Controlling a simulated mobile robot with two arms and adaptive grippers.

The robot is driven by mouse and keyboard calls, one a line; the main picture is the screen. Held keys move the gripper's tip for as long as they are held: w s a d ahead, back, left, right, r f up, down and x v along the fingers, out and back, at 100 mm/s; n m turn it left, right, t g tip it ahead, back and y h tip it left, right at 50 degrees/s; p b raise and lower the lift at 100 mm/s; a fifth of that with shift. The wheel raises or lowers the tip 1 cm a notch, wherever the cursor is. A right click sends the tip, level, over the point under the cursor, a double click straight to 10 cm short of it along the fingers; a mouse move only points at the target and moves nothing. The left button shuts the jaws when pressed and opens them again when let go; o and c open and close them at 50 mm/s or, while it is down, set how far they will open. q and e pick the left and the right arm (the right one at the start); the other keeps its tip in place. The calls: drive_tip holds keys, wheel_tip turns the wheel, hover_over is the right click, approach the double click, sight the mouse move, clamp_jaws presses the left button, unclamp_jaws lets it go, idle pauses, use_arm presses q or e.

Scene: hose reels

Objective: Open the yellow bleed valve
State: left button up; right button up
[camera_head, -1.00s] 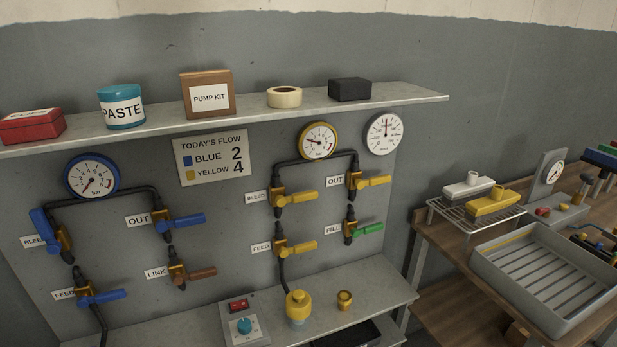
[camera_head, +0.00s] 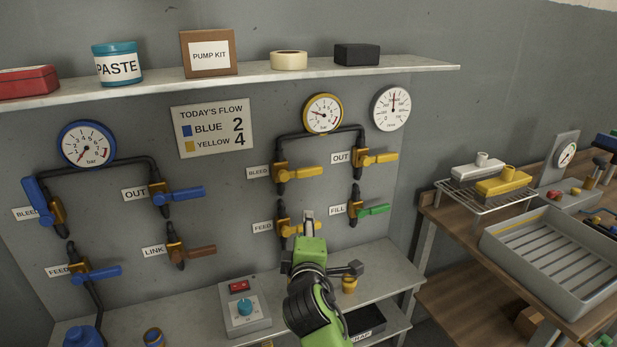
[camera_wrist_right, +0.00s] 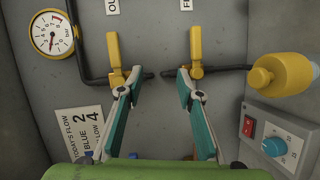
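The yellow bleed valve (camera_head: 281,174) is on the wall panel at the upper left of the yellow circuit. Its yellow handle (camera_head: 305,171) points right, across the pipe. The yellow feed valve (camera_head: 282,226) is below it. My right gripper (camera_head: 308,214) is in front of the feed valve's handle in the head view, below the bleed handle. In the wrist view the right gripper (camera_wrist_right: 157,82) is open and empty, with its fingertips near the bleed valve (camera_wrist_right: 117,78) and the feed valve (camera_wrist_right: 187,75). Contact cannot be told. My left gripper is not in view.
The yellow out valve (camera_head: 362,157) and green-handled fill valve (camera_head: 358,210) are to the right. A yellow-rimmed gauge (camera_head: 323,114) is above. A shelf (camera_head: 250,78) with several items runs over the panel. A control box (camera_head: 245,308) stands on the bench below.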

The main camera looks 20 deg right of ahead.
drive_tip(key=n+t+h, duration=0.1)
drive_tip(key=h, duration=0.1)
approach(309, 174)
drive_tip(key=s, duration=0.2)
drive_tip(key=shift+y, duration=0.3)
drive_tip(key=x, duration=0.4)
drive_tip(key=p+x, duration=0.1)
drive_tip(key=x, duration=0.8)
drive_tip(key=shift+w+a+r+p, duration=0.15)
drive_tip(key=shift+a+r+p, duration=0.05)
drive_tip(key=shift+a+p, duration=0.2)
clamp_jaws()
